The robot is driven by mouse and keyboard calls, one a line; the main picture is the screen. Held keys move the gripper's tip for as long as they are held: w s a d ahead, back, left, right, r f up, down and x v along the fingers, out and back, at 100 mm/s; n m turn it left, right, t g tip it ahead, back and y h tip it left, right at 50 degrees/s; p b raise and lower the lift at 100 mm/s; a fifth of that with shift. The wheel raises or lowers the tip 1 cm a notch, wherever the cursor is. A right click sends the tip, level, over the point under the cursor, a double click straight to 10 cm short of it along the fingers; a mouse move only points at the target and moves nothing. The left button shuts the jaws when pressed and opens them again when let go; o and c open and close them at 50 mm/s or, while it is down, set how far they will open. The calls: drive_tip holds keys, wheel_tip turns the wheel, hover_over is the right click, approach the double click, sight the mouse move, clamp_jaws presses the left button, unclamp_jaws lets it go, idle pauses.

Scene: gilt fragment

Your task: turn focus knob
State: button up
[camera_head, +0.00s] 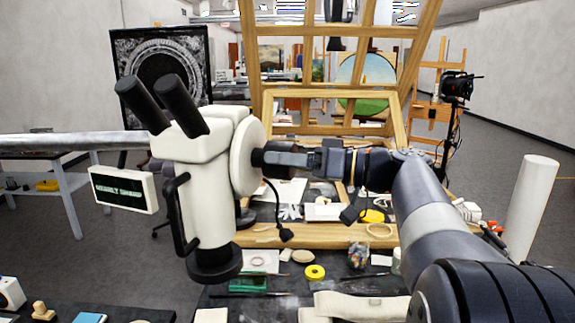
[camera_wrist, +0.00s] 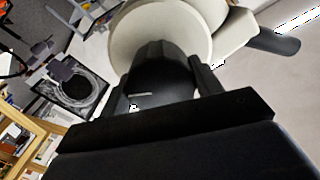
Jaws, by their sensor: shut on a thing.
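A white stereo microscope (camera_head: 205,170) with two black eyepieces hangs at the left on a metal boom. A round white disc-shaped housing (camera_head: 246,160) is on its right side, and the black focus knob (camera_head: 257,157) sticks out from it. My gripper (camera_head: 268,157) comes in from the right and is shut on the knob. In the wrist view the black knob (camera_wrist: 160,85) sits between the two dark fingers, in front of the round white housing (camera_wrist: 160,35). The fingers hide part of the knob in the head view.
A small sign (camera_head: 123,189) hangs left of the microscope. Below is a dark worktable with a yellow tape roll (camera_head: 315,272), a green box (camera_head: 248,283) and a glass jar (camera_head: 358,255). A wooden easel frame (camera_head: 330,80) stands behind. A white cylinder (camera_head: 532,205) is at right.

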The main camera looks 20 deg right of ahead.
drive_tip(key=shift+m, duration=0.9)
drive_tip(key=o, duration=1)
drive_tip(key=shift+d, duration=0.1)
drive_tip(key=b+v, duration=0.2)
drive_tip(key=v, duration=0.8)
drive_tip(key=shift+s+d+b, duration=0.2)
drive_tip(key=shift+s+b, duration=0.05)
drive_tip(key=shift+b, duration=0.15)
idle(0.7)
